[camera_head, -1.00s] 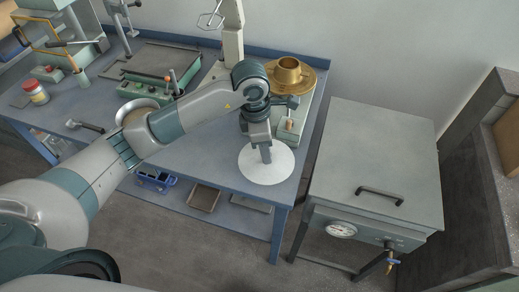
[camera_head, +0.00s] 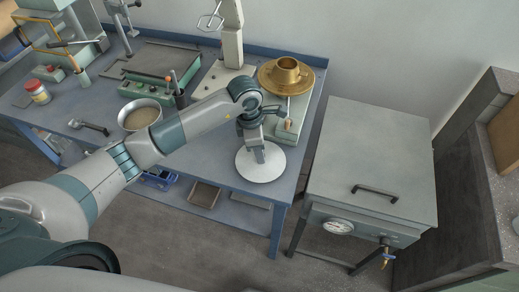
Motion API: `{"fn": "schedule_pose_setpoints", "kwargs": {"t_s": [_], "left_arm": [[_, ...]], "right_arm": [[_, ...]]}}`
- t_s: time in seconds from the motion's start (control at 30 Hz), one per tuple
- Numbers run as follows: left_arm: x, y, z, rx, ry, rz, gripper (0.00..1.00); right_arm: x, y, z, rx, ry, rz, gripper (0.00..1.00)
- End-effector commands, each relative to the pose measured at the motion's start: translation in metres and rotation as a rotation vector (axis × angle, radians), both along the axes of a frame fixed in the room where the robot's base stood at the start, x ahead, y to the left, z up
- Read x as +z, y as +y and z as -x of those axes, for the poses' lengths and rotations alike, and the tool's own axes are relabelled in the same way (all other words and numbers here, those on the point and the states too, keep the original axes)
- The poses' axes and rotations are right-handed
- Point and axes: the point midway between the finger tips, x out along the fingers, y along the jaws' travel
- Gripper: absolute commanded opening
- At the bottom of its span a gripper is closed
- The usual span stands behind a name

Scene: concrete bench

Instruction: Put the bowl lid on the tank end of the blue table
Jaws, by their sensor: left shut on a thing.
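The bowl lid (camera_head: 270,172) is a flat white disc at the right end of the blue table (camera_head: 222,174), the end beside the grey tank (camera_head: 372,165). My left gripper (camera_head: 259,157) reaches in from the left and is shut on the lid from above, partly covering its middle. The lid looks level and is at or just above the tabletop; I cannot tell if it touches. The open metal bowl (camera_head: 140,115), with grainy contents, stands behind my left arm. My right gripper is not in view.
A scale with a brass pan and pot (camera_head: 287,72) stands just behind the lid. A green device (camera_head: 155,88), a hammer-like tool (camera_head: 88,125) and a jar (camera_head: 37,91) are farther left. The table's front edge is close to the lid.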

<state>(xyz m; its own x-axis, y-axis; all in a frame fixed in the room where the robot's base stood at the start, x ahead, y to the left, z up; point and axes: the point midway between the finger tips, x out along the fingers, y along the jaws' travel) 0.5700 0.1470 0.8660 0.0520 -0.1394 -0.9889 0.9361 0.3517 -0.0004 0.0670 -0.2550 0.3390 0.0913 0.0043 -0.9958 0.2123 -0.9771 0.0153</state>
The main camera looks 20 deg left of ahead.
Motion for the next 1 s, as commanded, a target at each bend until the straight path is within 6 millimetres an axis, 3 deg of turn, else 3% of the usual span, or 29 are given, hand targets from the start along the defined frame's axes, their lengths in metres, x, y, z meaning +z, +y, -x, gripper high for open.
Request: {"fn": "schedule_pose_setpoints", "kwargs": {"t_s": [0.5,0.53,0.6,1.0], "left_arm": [[-0.0107,0.0003,-0.0003,0.000,-0.001,0.000,0.00],[-0.0097,0.0002,-0.0002,0.000,-0.001,0.000,0.26],[-0.0093,0.0003,-0.0001,0.000,-0.001,0.000,0.40],[-0.0070,0.0002,0.0000,0.000,0.000,0.000,0.40]], "right_arm": [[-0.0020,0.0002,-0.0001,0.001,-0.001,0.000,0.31],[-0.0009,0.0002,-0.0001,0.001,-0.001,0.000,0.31],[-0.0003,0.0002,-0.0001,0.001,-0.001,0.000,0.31],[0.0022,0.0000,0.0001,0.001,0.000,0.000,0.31]]}}
